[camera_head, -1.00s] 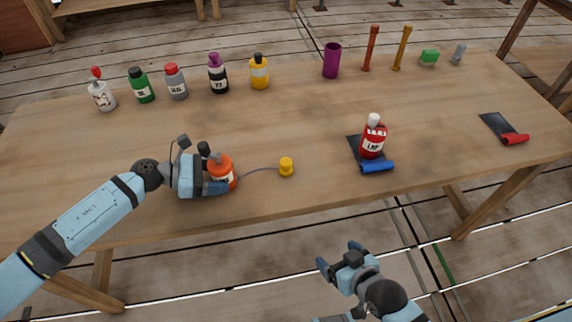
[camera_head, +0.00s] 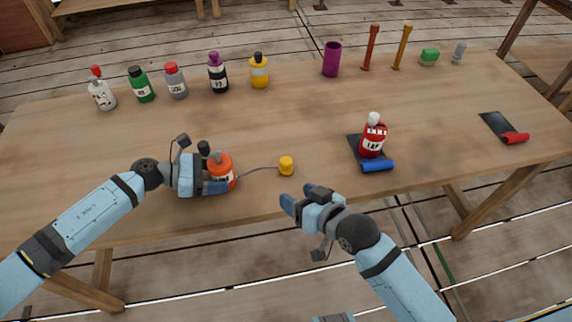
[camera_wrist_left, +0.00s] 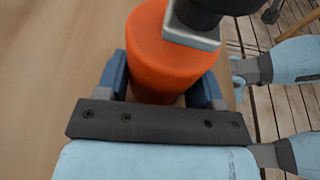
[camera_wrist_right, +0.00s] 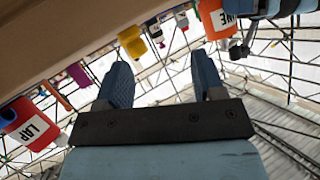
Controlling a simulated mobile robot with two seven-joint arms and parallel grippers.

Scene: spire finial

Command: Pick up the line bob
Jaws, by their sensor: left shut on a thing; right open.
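The line bob, a small yellow cylinder (camera_head: 286,166), stands on the table near its front edge. A thin purple line runs from it to an orange bottle (camera_head: 221,172), whose label reads LINE in the right wrist view (camera_wrist_right: 218,18). My left gripper (camera_head: 216,178) is shut on this bottle; the left wrist view shows the orange body (camera_wrist_left: 170,55) between the fingers. My right gripper (camera_head: 299,195) is open and empty at the table's front edge, just in front of the bob and apart from it.
A red bottle labelled LAP (camera_head: 373,138) stands on a dark mat with a blue roll (camera_head: 377,166) to the right. Several bottles, a purple cup (camera_head: 332,60) and sticks line the back. The table (camera_head: 290,120) is clear behind the bob.

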